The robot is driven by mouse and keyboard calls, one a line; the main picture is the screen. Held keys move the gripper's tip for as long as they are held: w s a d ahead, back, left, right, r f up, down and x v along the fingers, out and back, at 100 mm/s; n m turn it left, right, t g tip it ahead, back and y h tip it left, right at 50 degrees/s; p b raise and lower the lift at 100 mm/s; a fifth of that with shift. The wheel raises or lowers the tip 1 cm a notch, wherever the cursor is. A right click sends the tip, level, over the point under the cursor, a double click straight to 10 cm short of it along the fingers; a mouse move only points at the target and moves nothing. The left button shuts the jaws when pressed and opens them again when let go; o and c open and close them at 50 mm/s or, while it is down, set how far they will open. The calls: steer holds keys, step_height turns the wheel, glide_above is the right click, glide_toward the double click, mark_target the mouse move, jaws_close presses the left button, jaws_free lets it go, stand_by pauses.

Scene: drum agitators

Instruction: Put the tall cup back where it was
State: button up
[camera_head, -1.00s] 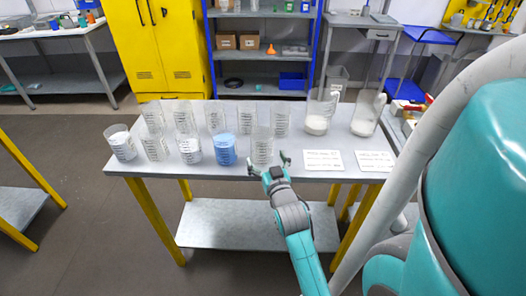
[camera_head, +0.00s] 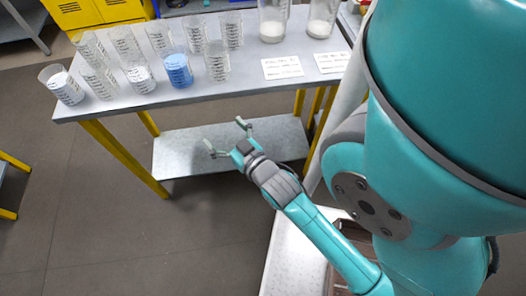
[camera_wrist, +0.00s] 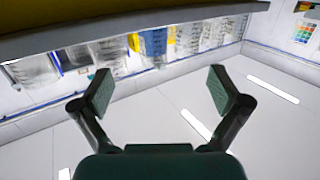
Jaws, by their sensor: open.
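Several clear cups with dark markings stand on the grey table. I cannot tell which one is the tall cup. One clear cup (camera_head: 217,64) stands at the right end of the front row, near the front edge. A cup with blue contents (camera_head: 178,70) is to its left, and it also shows in the wrist view (camera_wrist: 153,43). A cup with white contents (camera_head: 66,87) is at the left end. My gripper (camera_head: 227,136) is open and empty, in front of the table edge and apart from every cup. Its spread fingers (camera_wrist: 163,88) show in the wrist view with nothing between them.
Two pitchers with white contents, one (camera_head: 272,24) left of the other (camera_head: 322,20), stand at the table's back right. Two white cards (camera_head: 282,68) lie in front of them. The table's front edge (camera_head: 240,94) lies between my gripper and the cups; a lower shelf (camera_head: 185,155) is beneath.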

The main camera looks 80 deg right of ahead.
steer(key=s+a+f+n+y, duration=0.1)
steer(key=s+a+n+y, duration=0.2)
steer(key=s+a+y, duration=0.2)
steer(key=s+a+f+n+y, duration=0.1)
steer(key=s+a+n+y, duration=0.3)
steer(key=s+a, duration=0.7)
steer(key=a+y, duration=0.1)
steer(key=a, duration=0.3)
steer(key=shift+a+t, duration=0.15)
steer(key=shift+t, duration=0.25)
